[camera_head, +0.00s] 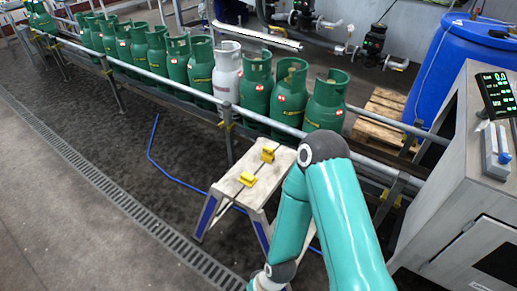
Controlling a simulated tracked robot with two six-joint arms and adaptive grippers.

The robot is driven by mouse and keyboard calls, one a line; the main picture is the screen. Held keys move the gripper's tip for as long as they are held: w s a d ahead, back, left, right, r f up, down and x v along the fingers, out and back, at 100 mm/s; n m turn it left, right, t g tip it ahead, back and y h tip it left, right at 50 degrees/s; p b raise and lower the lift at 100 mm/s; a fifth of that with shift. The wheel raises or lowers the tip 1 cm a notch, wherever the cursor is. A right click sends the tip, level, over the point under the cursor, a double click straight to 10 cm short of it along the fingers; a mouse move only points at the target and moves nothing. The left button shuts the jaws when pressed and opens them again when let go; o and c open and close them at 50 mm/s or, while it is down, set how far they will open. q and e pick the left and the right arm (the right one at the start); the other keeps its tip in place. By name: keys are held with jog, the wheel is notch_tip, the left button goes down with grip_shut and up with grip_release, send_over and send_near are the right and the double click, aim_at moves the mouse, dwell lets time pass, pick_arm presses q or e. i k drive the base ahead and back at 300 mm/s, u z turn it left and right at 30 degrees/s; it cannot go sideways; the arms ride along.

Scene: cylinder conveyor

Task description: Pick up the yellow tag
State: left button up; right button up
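Two small yellow tags lie on top of a small step stool (226,187). One yellow tag (268,155) is near the stool's far edge, and the other yellow tag (247,179) is nearer the middle. I cannot tell which one the task means. One teal arm of mine rises from the lower right, bends at the elbow right beside the stool top, and runs down to the bottom edge. Its gripper is out of the picture. My other arm and gripper do not show.
A railed conveyor behind the stool carries a row of green gas cylinders (257,85) and one white cylinder (227,72). A grey cabinet (452,190) and blue barrel (462,70) stand right. A blue hose (165,172) and floor grate (110,190) lie left; open floor lies beyond.

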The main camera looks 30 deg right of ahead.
aim_at(267, 154)
jog(key=i, duration=0.85)
jog(key=z, duration=0.05)
